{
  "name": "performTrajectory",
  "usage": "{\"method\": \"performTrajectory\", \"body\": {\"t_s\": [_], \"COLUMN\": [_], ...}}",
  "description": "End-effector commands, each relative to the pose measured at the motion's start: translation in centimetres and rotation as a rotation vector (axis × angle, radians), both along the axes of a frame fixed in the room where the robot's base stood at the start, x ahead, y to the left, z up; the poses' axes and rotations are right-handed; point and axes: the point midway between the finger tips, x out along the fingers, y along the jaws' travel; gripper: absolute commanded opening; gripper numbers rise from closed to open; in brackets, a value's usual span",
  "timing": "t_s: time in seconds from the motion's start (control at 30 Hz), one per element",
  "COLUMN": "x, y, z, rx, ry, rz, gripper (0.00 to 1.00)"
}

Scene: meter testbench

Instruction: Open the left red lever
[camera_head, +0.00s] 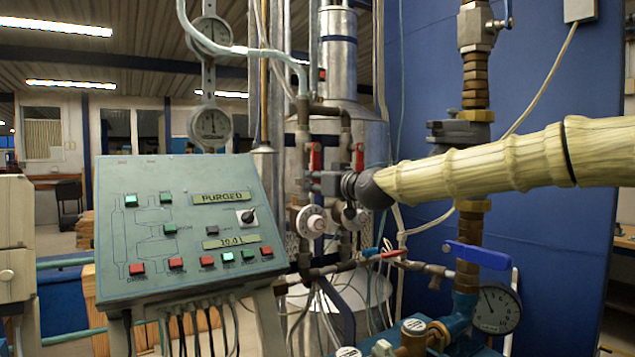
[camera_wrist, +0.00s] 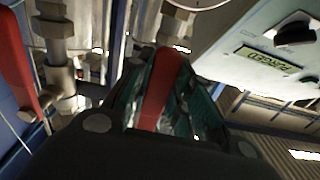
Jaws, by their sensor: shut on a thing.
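The left red lever (camera_head: 315,157) stands upright on the pipework in the head view. In the wrist view the red lever (camera_wrist: 160,88) on the side nearer the control panel lies between the fingers of my gripper (camera_wrist: 158,105), and they are shut on it. In the head view my gripper (camera_head: 330,183) reaches in from the right, just below the red levers; its fingers are small and dark there. The right red lever (camera_head: 360,157) is free, and it shows at the left of the wrist view (camera_wrist: 18,65).
A control panel (camera_head: 180,222) stands close on the left, with its display also in the wrist view (camera_wrist: 262,58). Round white handwheels (camera_head: 312,222) sit below the levers. A blue-handled valve (camera_head: 478,255) and a pressure gauge (camera_head: 497,308) are at lower right.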

Motion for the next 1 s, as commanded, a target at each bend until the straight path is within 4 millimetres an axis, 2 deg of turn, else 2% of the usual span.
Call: {"method": "performTrajectory", "body": {"t_s": [0.2,0.23,0.33,0.37,0.77,1.0], "x": [0.0,0.0,0.0,0.0,-0.4,-3.2], "y": [0.1,0.1,0.1,0.1,-0.3,-2.1], "z": [0.1,0.1,0.1,0.1,0.1,0.2], "rx": [0.005,0.005,0.004,0.003,0.001,0.002], "ry": [0.001,0.001,0.001,0.001,0.0,-0.002], "rz": [0.0,0.001,0.001,0.0,0.0,0.0], "gripper": [0.0,0.23,0.41,0.44,0.44,0.44]}}
